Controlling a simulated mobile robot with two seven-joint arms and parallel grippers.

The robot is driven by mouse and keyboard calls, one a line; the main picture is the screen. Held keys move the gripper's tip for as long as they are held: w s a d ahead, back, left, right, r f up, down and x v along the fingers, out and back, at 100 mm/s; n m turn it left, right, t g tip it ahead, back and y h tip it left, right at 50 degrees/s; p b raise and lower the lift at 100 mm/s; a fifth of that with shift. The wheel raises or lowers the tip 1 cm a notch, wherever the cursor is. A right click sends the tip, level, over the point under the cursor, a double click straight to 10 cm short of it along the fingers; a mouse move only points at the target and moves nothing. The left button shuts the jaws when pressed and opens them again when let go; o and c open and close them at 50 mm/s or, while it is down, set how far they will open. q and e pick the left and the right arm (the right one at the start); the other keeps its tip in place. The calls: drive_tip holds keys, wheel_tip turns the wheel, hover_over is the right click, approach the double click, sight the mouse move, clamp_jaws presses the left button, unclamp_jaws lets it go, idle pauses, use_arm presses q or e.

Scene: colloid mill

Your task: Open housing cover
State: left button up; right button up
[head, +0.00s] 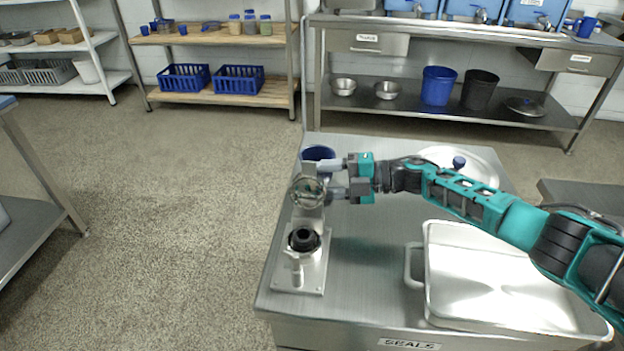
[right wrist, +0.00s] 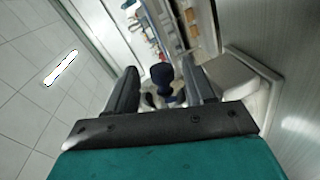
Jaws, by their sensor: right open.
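The colloid mill stands on the left side of the steel table in the head view. Its round housing cover (head: 307,191) stands raised, with its ring-shaped face toward me. In front of it the lower housing (head: 304,255) is uncovered, with a black part (head: 303,238) showing inside. A blue cup-like part (head: 318,153) shows behind the cover. My right gripper (head: 322,179) is open, its fingers close to the cover's right side; contact is unclear. In the right wrist view a dark blue part (right wrist: 162,73) shows between the spread fingers. My left gripper is not in view.
A large steel tray (head: 413,270) is at the table's right front. A round lid with a blue knob (head: 459,162) lies behind my right arm. The tabletop between mill and tray is clear. Shelves (head: 215,95) and a steel bench (head: 450,112) stand along the back wall.

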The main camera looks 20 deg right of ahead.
drive_tip(key=v, duration=1)
drive_tip(key=shift+d, duration=0.3)
drive_tip(key=shift+s+r, duration=0.15)
